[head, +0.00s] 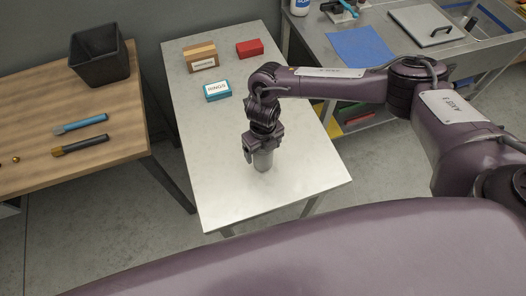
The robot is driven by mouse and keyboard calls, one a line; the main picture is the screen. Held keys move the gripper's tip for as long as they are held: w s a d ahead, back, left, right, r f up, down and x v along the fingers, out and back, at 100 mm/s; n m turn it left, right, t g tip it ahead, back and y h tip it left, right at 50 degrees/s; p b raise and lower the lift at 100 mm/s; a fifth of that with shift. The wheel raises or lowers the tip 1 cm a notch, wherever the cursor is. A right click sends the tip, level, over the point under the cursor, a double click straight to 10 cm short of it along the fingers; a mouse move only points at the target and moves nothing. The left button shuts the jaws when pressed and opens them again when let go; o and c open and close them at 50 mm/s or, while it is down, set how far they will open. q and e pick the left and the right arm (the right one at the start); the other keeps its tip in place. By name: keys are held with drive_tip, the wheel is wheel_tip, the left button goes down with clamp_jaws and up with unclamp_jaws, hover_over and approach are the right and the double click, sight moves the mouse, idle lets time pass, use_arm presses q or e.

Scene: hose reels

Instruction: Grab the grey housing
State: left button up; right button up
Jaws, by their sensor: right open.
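The grey housing (263,161) is a small upright grey cylinder on the white table (215,199). It stands toward the table's near half. My right gripper (256,150) points down at the housing, with its jaws open at the housing's upper part. The gripper hides the top of the housing. I cannot tell whether the fingers touch it. My left gripper does not show.
At the back of the white table are a blue box labelled RINGS (217,90), a tan box (200,57) and a red box (249,48). A wooden table (108,148) at left holds a black bin (99,56) and two handled tools. A metal bench (300,35) stands at right.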

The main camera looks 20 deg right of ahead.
drive_tip(key=c, duration=1.2)
drive_tip(key=shift+r, duration=0.1)
